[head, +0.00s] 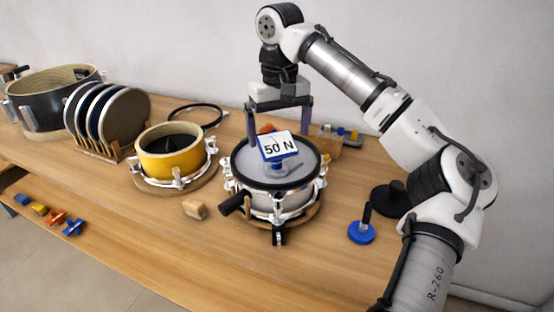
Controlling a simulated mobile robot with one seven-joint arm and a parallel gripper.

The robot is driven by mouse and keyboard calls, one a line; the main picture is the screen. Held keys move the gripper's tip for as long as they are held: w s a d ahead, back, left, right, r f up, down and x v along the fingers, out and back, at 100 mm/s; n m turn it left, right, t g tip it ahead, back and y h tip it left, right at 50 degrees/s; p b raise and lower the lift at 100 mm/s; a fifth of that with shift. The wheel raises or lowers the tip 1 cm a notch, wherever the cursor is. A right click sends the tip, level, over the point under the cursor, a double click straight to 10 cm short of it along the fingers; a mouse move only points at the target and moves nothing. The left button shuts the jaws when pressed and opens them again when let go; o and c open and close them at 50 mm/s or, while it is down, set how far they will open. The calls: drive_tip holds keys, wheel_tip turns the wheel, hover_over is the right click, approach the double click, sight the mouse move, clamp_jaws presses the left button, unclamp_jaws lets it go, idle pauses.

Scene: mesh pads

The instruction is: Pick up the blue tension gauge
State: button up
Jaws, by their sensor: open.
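The blue tension gauge (279,162) stands on the mesh of the round drum-like frame at the table's middle. It has a blue body and a tilted white face reading "50 N". My gripper (279,128) is above and behind the gauge in the picture. Its two fingers point down, spread wide, with nothing seen held between them. The gauge's face overlaps the space below the fingers. I cannot tell the exact depth between the fingers and the gauge.
The drum frame (245,167) has clamps and black handles around it. A yellow drum (171,163), a rack of discs (125,117) and a wooden block (195,209) are to the left. A blue round-footed tool (362,233) is at right.

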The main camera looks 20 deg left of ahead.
sight(277, 141)
drive_tip(key=shift+s+a+f+p, duration=0.15)
drive_tip(key=shift+f+p, duration=0.1)
drive_tip(key=shift+f, duration=1.35)
drive_tip(key=shift+a+f+p, duration=0.1)
drive_tip(key=shift+f+p, duration=0.15)
drive_tip(key=shift+f, duration=1.3)
drive_tip(key=shift+r, duration=0.1)
drive_tip(key=c, duration=1.6)
